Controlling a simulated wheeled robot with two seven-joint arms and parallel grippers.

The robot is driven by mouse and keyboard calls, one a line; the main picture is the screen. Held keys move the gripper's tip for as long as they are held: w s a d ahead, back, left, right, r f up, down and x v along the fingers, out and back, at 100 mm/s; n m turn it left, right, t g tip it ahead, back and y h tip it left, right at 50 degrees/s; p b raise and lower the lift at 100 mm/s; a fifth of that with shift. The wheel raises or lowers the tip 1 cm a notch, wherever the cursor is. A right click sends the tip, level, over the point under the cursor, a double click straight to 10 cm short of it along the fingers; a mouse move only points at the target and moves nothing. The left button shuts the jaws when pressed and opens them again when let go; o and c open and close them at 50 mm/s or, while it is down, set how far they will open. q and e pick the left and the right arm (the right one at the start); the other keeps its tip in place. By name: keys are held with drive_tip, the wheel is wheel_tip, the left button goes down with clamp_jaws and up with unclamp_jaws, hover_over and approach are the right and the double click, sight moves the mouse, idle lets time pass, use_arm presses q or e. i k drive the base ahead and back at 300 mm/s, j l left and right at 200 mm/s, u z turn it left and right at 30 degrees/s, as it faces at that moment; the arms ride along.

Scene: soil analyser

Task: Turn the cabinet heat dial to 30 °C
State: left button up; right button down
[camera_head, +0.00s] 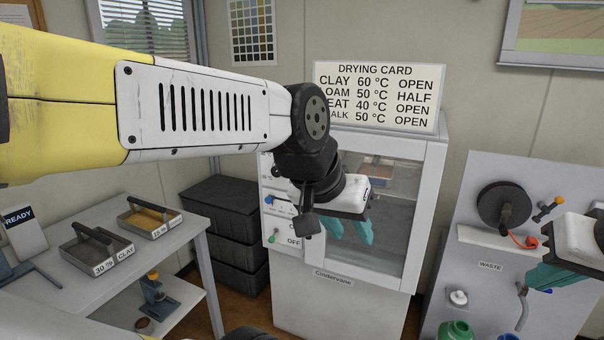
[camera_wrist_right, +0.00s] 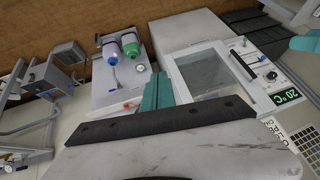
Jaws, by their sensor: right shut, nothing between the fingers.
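The white drying cabinet (camera_head: 430,190) stands in the middle of the head view, with a glass door and a control panel on its left side. The heat dial is hidden there behind my left arm. In the right wrist view the cabinet (camera_wrist_right: 170,30) appears turned sideways, with a dark round dial (camera_wrist_right: 271,75) beside a green display reading 20 °C (camera_wrist_right: 287,96). My left gripper (camera_head: 350,232) hangs in front of the glass door; its finger gap is unclear. My right gripper (camera_head: 548,277) is shut and empty by the waste station, and shows in its wrist view (camera_wrist_right: 156,92).
A drying card (camera_head: 378,95) stands on the cabinet. A grey waste station (camera_head: 480,265) with a reel and bottles is at the right. A table (camera_head: 170,245) with soil trays is at the left. Dark stacked crates (camera_head: 230,225) stand between the table and the cabinet.

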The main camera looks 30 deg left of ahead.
sight(274, 171)
drive_tip(key=k+u, duration=0.2)
drive_tip(key=u, duration=0.95)
drive_tip(key=i+l+u, duration=0.1)
drive_tip(key=u, duration=0.2)
drive_tip(key=i+l+u, duration=0.1)
drive_tip(key=u, duration=0.25)
drive_tip(key=i+l, duration=0.15)
